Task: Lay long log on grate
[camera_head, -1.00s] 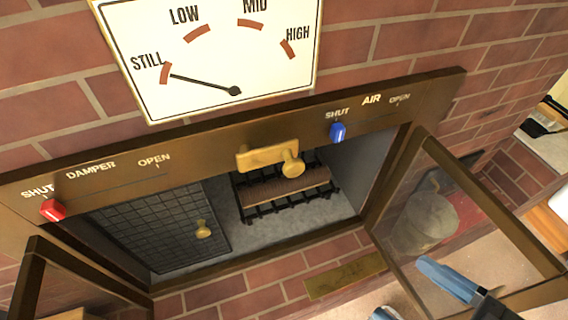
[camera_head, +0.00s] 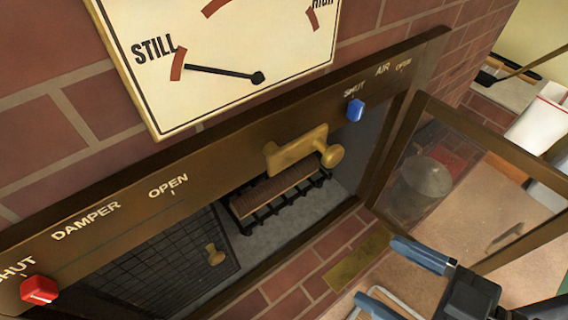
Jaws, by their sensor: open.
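A long brown log (camera_head: 280,191) lies on the black grate (camera_head: 306,197) inside the brick fireplace, behind the brass handle; part of it is hidden by the frame above. My gripper (camera_head: 398,275) is at the lower right, outside the firebox and in front of the open right glass door. Its two blue-grey fingers are spread apart with nothing seen between them.
The open right glass door (camera_head: 420,160) juts out beside my gripper. A red damper slider (camera_head: 39,289) sits at SHUT and a blue air slider (camera_head: 355,109) sits near SHUT. The dial (camera_head: 215,70) points near STILL. A dark mesh panel (camera_head: 150,270) with a brass knob stands at left.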

